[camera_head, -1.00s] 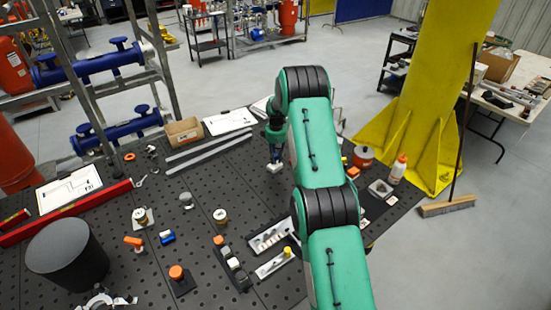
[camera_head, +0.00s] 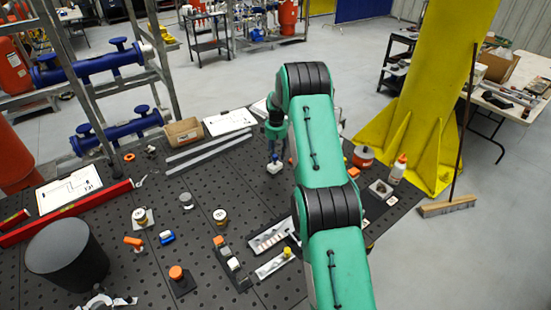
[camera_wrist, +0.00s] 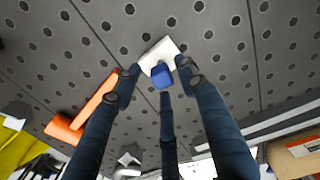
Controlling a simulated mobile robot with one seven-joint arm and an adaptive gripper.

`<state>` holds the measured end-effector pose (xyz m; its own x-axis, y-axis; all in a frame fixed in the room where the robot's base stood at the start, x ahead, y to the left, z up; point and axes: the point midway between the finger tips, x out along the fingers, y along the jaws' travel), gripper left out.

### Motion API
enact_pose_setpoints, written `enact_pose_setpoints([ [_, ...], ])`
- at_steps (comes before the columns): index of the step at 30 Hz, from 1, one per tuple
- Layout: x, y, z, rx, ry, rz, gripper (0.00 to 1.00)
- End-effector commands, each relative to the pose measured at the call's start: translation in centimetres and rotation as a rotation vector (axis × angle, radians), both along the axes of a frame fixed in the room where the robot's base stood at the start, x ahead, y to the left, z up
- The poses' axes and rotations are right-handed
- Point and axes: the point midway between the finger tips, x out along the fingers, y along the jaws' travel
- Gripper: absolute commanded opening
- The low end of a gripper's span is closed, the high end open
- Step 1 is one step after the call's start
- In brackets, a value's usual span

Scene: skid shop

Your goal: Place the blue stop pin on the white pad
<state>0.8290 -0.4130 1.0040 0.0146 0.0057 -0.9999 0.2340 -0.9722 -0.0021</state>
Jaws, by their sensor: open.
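The blue stop pin (camera_wrist: 162,77) shows in the wrist view over the near edge of the white pad (camera_wrist: 156,54), which lies on the dark perforated table. It looks to be standing on the pad, though its base is hidden. My gripper (camera_wrist: 163,82) is open, its dark blue fingers spread around the pin; the right fingertip looks very close to it. In the head view my gripper (camera_head: 273,150) is just above the white pad (camera_head: 273,168) at the table's far side. I cannot make out the pin there.
An orange-handled part (camera_wrist: 85,112) lies left of my fingers in the wrist view. Grey strips (camera_head: 205,154) and a cardboard box (camera_head: 184,132) are left of my gripper in the head view. Several small fixtures and a black cylinder (camera_head: 66,254) stand nearer.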

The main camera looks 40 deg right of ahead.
Motion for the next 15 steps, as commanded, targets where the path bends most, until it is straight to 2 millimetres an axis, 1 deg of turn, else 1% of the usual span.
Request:
enact_pose_setpoints([
  [1, 0.1, 0.0, 0.9, -0.001, -0.002, 0.0, 0.42],
  [5, 0.0, -0.1, 2.9, -0.001, -0.002, 0.0, 0.42],
  [9, 0.0, -0.1, 5.3, -0.001, -0.003, 0.0, 0.42],
  [15, -0.1, -0.1, 8.0, -0.001, -0.001, 0.0, 0.42],
])
